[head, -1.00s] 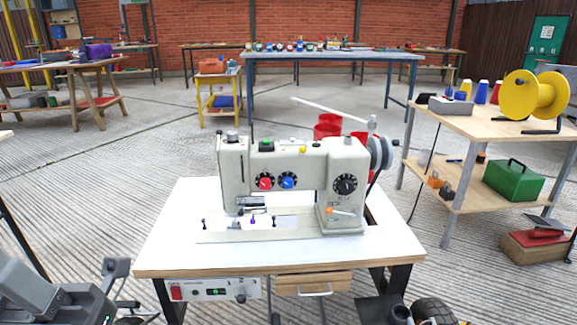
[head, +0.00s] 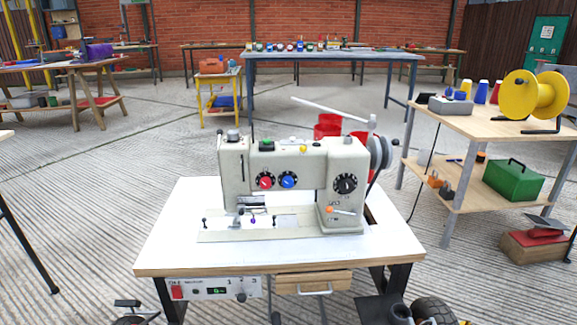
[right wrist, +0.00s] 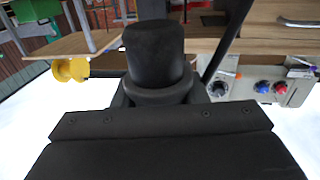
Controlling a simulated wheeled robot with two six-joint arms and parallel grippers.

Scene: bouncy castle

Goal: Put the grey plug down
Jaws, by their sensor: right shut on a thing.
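My right gripper (right wrist: 158,92) is shut on a dark, rounded plug (right wrist: 154,48) with a wider collar. It fills the middle of the right wrist view and looks nearly black in the shade. The fingers are mostly hidden beside it, behind the gripper's wide dark body. In the head view, my dark right gripper (head: 383,308) shows low at the bottom edge, in front of the right part of the sewing table; the plug is hard to make out there. My left gripper is out of view.
A white-topped table (head: 185,232) bears a sewing machine (head: 335,165); a drawer (head: 312,281) hangs under its front edge. A wooden bench (head: 480,123) at right carries a yellow spool (head: 537,94) and, on its lower shelf, a green box (head: 513,180). Open concrete floor lies at left.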

